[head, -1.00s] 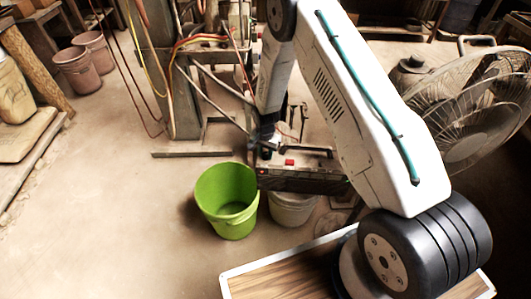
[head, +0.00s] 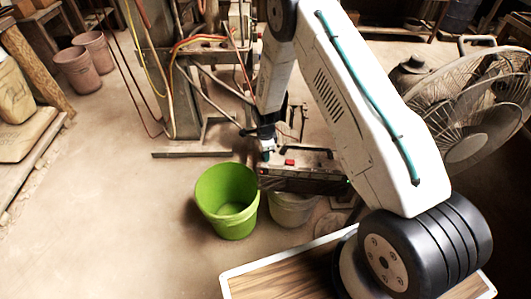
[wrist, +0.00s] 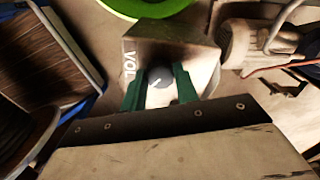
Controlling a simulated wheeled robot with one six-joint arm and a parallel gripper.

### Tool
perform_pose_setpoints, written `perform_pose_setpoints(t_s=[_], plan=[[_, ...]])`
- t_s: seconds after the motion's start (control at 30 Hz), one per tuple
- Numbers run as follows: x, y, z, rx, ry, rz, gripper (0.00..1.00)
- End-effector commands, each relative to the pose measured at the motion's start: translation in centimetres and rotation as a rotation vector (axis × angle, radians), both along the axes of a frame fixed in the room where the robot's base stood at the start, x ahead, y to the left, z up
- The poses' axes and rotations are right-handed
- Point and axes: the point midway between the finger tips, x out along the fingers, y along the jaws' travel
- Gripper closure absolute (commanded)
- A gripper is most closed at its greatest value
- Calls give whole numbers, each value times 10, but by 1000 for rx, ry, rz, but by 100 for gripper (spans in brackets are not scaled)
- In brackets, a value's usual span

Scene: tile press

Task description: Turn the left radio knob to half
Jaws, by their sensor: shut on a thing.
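The radio (head: 305,183) is a dark box with a red button and a black handle on top, in the middle of the head view. In the wrist view, its pale panel (wrist: 205,55) carries the lettering "VOL". The left radio knob (wrist: 160,75) is round and dark grey with a short light mark. My gripper (wrist: 160,84) has its two green fingers shut on the knob, one on each side. In the head view my gripper (head: 267,152) is at the radio's left end, and the knob is hidden there.
A green bucket (head: 228,205) stands close to the radio's left end; its rim shows in the wrist view. A pale bucket (head: 292,210) stands below the radio. A metal fan (head: 475,110) is at right. Open floor lies at left.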

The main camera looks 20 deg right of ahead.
Motion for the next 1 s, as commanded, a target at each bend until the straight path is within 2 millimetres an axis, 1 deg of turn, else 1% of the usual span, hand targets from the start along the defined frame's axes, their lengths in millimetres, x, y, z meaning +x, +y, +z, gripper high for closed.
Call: perform_pose_setpoints(t_s=[0.1, 0.33, 0.87, 0.9, 0.97, 1.0], plan=[[1, 0, 1, 0, -2, -60, 93], [1, 0, 1, 0, -2, -135, 93], [1, 0, 1, 1, -2, -158, 93], [1, 0, 1, 1, -2, -158, 64], [1, 0, 1, 0, -2, -157, 48], [1, 0, 1, 0, -1, -157, 48]])
